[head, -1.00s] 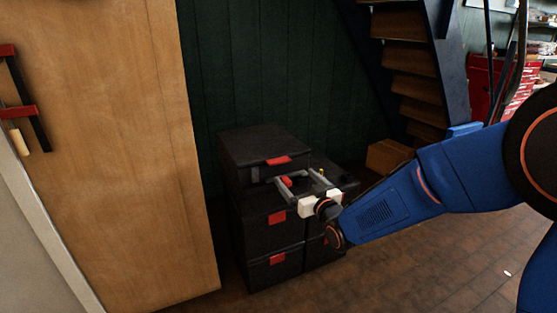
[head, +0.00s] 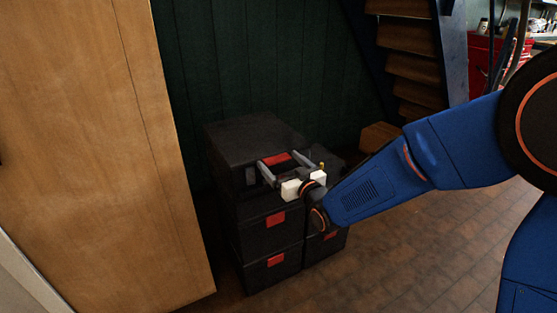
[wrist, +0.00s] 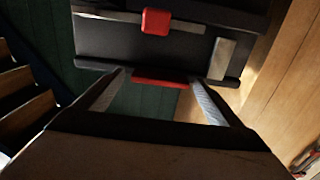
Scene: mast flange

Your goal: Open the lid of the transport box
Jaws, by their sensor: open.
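The transport box (head: 240,140) is black and tops a dark stack; its lid is closed. A red latch tab (head: 277,158) shows at its front edge. My gripper (head: 279,159) is open and empty, its two grey fingers pointing at the box front, one on each side of the tab. In the wrist view the fingers of my gripper (wrist: 159,78) straddle a red tab (wrist: 160,83) at the box edge, with gaps on both sides. A second red piece (wrist: 157,21) shows on the dark box front. Whether the fingertips touch the box I cannot tell.
Black boxes with red latches (head: 276,219) stand below, with another stack at the right. A wooden panel (head: 90,150) stands close on the left. A green wall (head: 270,60) is behind, with stairs (head: 405,60) right. Brown floor is open in front.

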